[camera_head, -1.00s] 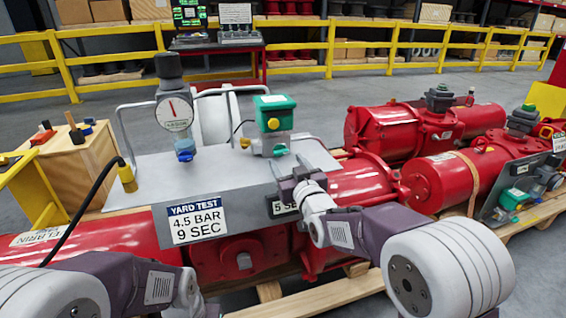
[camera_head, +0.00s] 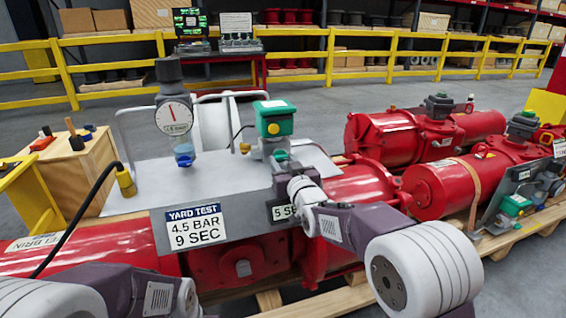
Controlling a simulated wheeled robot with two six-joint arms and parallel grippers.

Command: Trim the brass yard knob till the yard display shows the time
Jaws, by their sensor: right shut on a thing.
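A sign plate (camera_head: 196,227) reads "YARD TEST 4.5 BAR 9 SEC". Beside it a small white display (camera_head: 284,212) reads "5 S", its right part covered by my right arm. Above them stands a green-topped valve unit (camera_head: 274,122) on the grey panel. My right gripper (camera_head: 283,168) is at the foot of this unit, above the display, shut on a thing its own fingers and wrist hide. By its place this looks like the brass yard knob, though I cannot see the knob itself. My left arm crosses the lower left; its gripper is out of view.
A pressure gauge (camera_head: 174,115) with a blue bowl stands left of the valve unit. A black cable (camera_head: 78,217) runs down the left side. Red actuators (camera_head: 385,135) lie on pallets at right. A yellow railing (camera_head: 355,73) closes off the back.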

